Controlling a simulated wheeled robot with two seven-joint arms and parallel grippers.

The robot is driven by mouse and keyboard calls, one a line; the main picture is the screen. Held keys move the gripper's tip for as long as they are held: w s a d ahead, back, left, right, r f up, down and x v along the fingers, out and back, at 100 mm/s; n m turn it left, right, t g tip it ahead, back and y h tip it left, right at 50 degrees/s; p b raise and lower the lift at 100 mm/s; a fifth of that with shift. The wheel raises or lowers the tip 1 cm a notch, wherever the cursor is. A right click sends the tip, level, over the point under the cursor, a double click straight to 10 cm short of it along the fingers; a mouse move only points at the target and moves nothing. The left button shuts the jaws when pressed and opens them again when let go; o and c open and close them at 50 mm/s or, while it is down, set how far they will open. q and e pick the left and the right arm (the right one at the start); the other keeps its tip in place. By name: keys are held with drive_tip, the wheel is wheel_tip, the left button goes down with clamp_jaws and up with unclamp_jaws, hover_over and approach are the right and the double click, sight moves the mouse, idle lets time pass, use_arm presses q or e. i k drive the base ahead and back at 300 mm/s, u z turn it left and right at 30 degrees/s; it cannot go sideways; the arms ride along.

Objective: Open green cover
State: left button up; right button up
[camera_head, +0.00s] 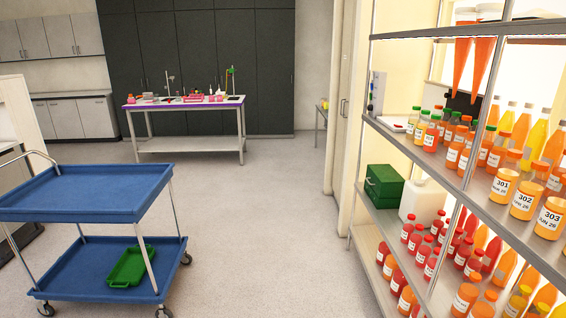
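A green box (384,186) with a closed top stands on the middle level of the metal shelf (400,143) at the right. A small dark mark shows on its front; I cannot tell whether it is a latch. No separate green cover can be made out apart from this box. A green tray (131,265) lies on the lower deck of the blue cart (80,195) at the left. Neither of my grippers shows in the head view.
A white jug (421,203) stands just right of the green box. Several juice bottles (524,199) crowd the shelf levels. A lab table (187,104) with small equipment stands at the back. The floor (262,225) between cart and shelf is clear.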

sight(386, 182)
drive_tip(key=u, duration=0.3)
drive_tip(key=i, duration=1.95)
drive_tip(key=z, duration=0.65)
drive_tip(key=i, duration=1.75)
drive_tip(key=z, duration=1)
